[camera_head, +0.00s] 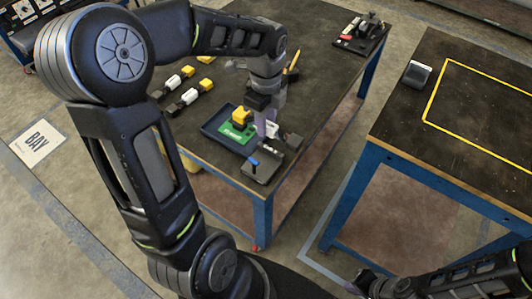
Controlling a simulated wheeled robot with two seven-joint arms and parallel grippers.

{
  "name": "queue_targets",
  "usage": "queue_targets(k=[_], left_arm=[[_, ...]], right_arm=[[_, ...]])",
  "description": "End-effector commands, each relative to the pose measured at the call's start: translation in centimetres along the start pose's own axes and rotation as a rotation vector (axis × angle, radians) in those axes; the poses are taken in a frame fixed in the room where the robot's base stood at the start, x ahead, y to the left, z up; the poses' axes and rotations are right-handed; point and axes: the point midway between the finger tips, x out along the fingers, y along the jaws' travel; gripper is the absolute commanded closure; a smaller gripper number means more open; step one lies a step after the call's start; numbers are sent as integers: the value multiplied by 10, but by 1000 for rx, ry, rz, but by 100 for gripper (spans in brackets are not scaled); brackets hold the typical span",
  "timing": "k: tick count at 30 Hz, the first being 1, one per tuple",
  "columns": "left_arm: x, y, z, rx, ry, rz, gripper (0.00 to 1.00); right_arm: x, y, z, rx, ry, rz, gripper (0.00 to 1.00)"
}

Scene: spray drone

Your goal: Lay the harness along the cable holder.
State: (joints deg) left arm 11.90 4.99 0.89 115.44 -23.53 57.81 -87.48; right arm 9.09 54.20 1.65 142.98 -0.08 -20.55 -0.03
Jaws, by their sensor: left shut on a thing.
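My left gripper (268,130) is low over the right side of a dark blue tray (212,130) on the left workbench. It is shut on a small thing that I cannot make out. A green board (236,132) with a yellow block (240,116) lies in the tray, close beside the gripper. A small grey stand with a blue part (262,167) is at the bench's front edge. I cannot tell which piece is the harness or the cable holder. My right gripper (362,284) is partly in view at the bottom, away from both benches; its jaws are unclear.
Rows of yellow, white and black connectors (188,88) lie behind the tray. A black fixture with a red part (360,32) stands at the bench's far end. The right bench (470,110) has a yellow outline and a grey block (417,74); its outlined area is clear.

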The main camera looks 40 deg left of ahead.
Motion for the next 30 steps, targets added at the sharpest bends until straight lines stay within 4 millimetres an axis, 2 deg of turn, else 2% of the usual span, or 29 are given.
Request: queue_targets(k=[6, 9, 20, 27, 30], left_arm=[[40, 1, 0, 0, 1, 5, 100], [52, 1, 0, -1, 2, 3, 100], [57, 0, 0, -1, 1, 1, 100], [87, 1, 0, 0, 2, 4, 100], [92, 1, 0, -1, 2, 1, 100]], right_arm=[[3, 1, 0, 0, 0, 0, 100], [4, 2, 0, 0, 0, 0, 100], [4, 2, 0, 0, 0, 0, 100], [6, 3, 0, 0, 0, 0, 100], [7, 3, 0, 0, 0, 0, 100]])
